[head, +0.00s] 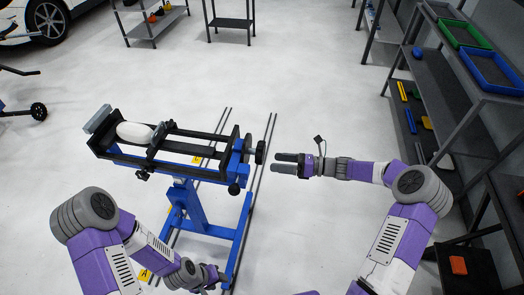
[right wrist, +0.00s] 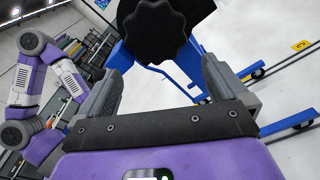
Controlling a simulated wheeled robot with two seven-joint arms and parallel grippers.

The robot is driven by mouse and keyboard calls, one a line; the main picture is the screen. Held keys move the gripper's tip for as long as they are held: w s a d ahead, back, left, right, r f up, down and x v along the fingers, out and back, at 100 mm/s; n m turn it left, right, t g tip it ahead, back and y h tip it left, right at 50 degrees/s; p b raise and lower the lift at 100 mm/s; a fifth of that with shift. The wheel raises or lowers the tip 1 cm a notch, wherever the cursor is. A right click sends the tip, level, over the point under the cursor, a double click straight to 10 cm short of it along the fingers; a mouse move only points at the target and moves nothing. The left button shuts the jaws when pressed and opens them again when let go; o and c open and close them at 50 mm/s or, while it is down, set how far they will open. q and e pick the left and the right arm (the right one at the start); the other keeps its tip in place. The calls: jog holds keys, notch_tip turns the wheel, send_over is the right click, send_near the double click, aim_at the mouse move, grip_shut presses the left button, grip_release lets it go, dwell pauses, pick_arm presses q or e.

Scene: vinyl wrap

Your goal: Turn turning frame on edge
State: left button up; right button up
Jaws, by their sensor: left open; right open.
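The turning frame (head: 185,143) stands in the middle of the head view, a black clamping bed on a blue stand, lying level. A white rounded part (head: 135,132) sits in it at the left end. A black knob (head: 260,152) sticks out at its right end. My right gripper (head: 275,163) is open, its fingers pointing left just right of this knob. In the right wrist view the lobed black knob (right wrist: 152,28) shows ahead, between and beyond the open fingers; contact is not visible. My left gripper (head: 222,278) is low beside the blue stand, open and apart from the knobs.
Dark floor rails (head: 262,180) run beside the stand, with a yellow marker (head: 145,274) on the floor. A shelf rack (head: 445,90) with blue and green trays lines the right side. Carts (head: 150,25) stand at the back. The floor between is clear.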

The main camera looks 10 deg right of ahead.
aim_at(264, 153)
jog(key=shift+m+t+y, duration=0.3)
jog(key=w+a, duration=0.1)
jog(key=a, duration=0.1)
jog(key=w+a+r+b, duration=0.1)
jog(key=a, duration=0.1)
jog(key=w+a+r, duration=0.1)
jog(key=a, duration=0.1)
jog(key=shift+w, duration=0.35)
jog(key=shift+d, duration=0.1)
jog(key=c, duration=1.3)
